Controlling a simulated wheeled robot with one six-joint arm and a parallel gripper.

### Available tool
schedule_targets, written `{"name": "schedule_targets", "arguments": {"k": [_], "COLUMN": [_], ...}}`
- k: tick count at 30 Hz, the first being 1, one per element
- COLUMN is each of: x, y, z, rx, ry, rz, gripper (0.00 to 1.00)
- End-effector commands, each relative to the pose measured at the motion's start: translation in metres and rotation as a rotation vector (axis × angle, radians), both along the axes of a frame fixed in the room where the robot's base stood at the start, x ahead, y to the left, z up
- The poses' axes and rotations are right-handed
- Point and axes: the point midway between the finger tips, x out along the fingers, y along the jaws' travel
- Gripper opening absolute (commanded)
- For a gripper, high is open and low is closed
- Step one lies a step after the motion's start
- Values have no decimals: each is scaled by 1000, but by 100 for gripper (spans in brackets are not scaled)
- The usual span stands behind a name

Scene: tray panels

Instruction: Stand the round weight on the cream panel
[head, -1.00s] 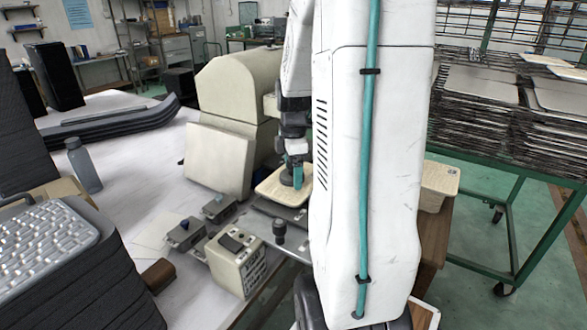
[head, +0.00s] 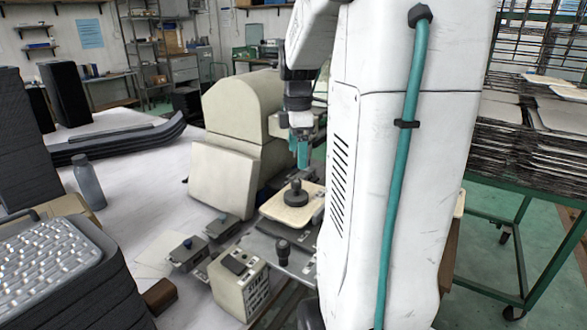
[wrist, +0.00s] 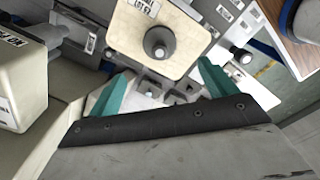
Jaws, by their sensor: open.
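The round weight (head: 296,194) is a dark disc with a knob on top. It stands upright on the cream panel (head: 308,212), near its middle. In the wrist view the weight (wrist: 160,43) is seen from above on the cream panel (wrist: 133,45). My gripper (head: 303,152) has teal fingers and is above the weight, apart from it. In the wrist view my gripper (wrist: 163,82) has its fingers spread wide with nothing between them. My arm hides part of the area to the right of the panel.
A dark knob (head: 282,252) stands on a grey plate in front of the panel. A cream box (head: 240,286) and small grey boxes (head: 188,253) sit to its left. A large cream machine (head: 238,122) stands behind. The white table at left has free room.

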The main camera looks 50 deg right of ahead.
Motion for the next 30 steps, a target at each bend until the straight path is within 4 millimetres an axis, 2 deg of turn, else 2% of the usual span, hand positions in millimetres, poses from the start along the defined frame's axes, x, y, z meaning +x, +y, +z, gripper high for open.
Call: {"name": "schedule_targets", "arguments": {"k": [2,4,5,8,9,12,16,18,21,24,30], "x": [1,3,3,-6,-13,-38,-77,-95,-113,-123,-126], "y": [14,40,56,119,146,205,259,278,293,299,300], "z": [7,13,16,24,26,26,16,9,1,-4,-6], "rx": [-5,-9,-12,-17,-17,-11,9,21,35,44,46], "ry": [-5,-12,-17,-35,-46,-69,-92,-101,-108,-109,-108], "rz": [-19,-62,-91,-216,-275,-433,-618,-700,-787,-839,-862], "gripper": [84,84,84,84,84,84,84,84,84,84,84]}}
